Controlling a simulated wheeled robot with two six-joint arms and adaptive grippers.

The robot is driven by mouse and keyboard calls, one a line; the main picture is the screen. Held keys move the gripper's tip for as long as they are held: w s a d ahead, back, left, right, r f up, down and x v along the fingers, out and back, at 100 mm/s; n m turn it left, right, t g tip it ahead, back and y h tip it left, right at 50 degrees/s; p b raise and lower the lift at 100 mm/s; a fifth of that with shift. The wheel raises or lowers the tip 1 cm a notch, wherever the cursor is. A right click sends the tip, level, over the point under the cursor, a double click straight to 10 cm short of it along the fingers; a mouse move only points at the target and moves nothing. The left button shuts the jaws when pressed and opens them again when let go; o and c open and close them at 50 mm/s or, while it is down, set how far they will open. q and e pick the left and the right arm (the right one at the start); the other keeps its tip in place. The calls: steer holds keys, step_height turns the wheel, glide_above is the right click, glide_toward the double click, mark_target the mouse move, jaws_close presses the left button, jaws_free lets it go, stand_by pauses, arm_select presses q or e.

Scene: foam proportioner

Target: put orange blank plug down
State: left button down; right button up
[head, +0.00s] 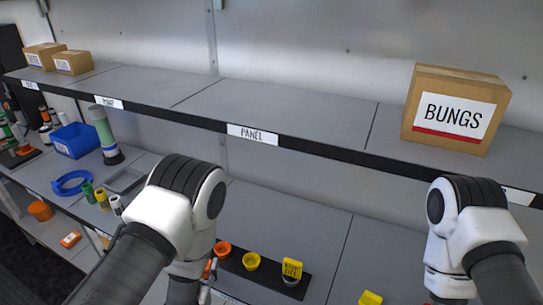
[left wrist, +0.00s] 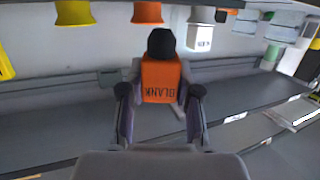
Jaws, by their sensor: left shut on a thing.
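The orange blank plug (left wrist: 162,80), lettered BLANK, sits between the two fingers of my left gripper (left wrist: 160,92) in the left wrist view. The gripper is shut on it. In the head view my left gripper (head: 208,285) is at the bottom, mostly hidden by my own arm, and only a bit of orange (head: 207,268) shows there. It is just left of a dark strip (head: 268,276) on the lower shelf. My right arm comes in at the right, with its gripper below the picture edge.
The strip carries an orange cup (head: 222,249), a yellow cup (head: 251,261) and a yellow tagged piece (head: 291,268). Another yellow piece (head: 370,298) is to the right. The upper shelf edge (head: 300,146) overhangs, with a BUNGS box (head: 455,110). A blue bin (head: 75,141) stands left.

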arm_select(q)
steer(key=s+d+f+m+g+h+b, duration=0.1)
steer(key=s+d+f+m+h, duration=0.1)
steer(key=s+f+m+h, duration=0.25)
steer(key=a+r+b, duration=0.2)
steer(key=a+r, duration=0.5)
steer(key=shift+a+r+h, duration=0.4)
steer(key=shift+h, duration=0.05)
steer(key=shift+n, duration=0.25)
